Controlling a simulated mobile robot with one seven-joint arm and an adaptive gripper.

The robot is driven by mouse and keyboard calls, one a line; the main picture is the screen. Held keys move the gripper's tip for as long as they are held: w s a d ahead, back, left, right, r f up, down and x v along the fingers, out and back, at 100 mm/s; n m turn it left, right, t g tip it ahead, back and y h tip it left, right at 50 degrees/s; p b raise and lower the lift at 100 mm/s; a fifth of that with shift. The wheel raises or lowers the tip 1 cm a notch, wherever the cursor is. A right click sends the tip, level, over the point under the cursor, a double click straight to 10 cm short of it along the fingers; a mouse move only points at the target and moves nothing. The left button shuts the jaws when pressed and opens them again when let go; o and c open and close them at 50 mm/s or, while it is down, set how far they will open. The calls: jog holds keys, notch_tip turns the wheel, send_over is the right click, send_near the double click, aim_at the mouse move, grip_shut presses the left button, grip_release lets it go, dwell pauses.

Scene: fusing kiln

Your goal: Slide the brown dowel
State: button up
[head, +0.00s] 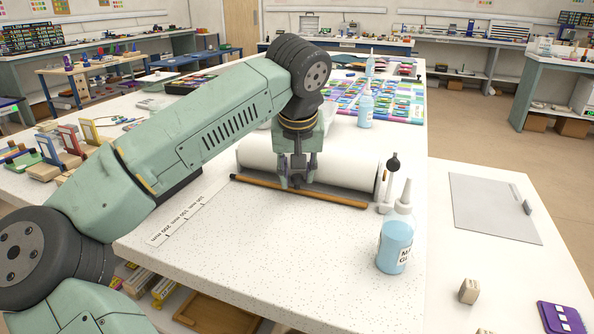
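The brown dowel (335,198) is a long thin rod lying on the white speckled table. It runs aslant from the middle left down to the right, in front of a white roll (345,172). My gripper (297,184) points down over the dowel's middle, with its lower parts right at the dowel and the roll. I cannot tell whether the fingers touch the dowel, stand behind it or straddle it. A small part of the dowel is hard to make out there.
A blue-liquid glue bottle (395,246) stands right of the dowel, with a small dark-topped bottle (388,180) by its right end. A printed measuring strip (190,215) lies to the left. The table (270,260) in front of the dowel is clear.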

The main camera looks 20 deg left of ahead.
jog(key=shift+c, duration=0.5)
grip_shut()
